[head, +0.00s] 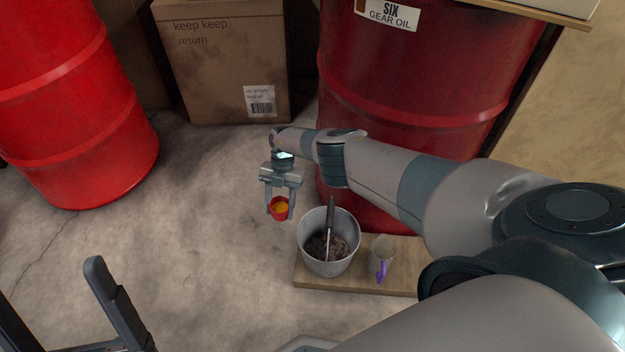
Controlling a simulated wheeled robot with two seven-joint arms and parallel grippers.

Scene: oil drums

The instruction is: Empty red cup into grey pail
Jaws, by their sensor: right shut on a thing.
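The red cup (272,212) has orange-yellow contents and hangs in the air, its opening facing up toward me. My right gripper (280,207) is shut on it, with a finger on either side. The grey pail (313,263) stands upright to the right of the cup and lower in the picture. Dark brown crumbly matter and a long-handled tool are in the pail. The cup is beside the pail, not over its mouth. My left gripper (52,285) shows only partly at the bottom left corner, its dark fingers spread and nothing between them.
A dark red drum (410,75) stands close behind. A bright red drum (75,110) and a cardboard box (225,70) stand farther left. Floor left of the cup is clear.

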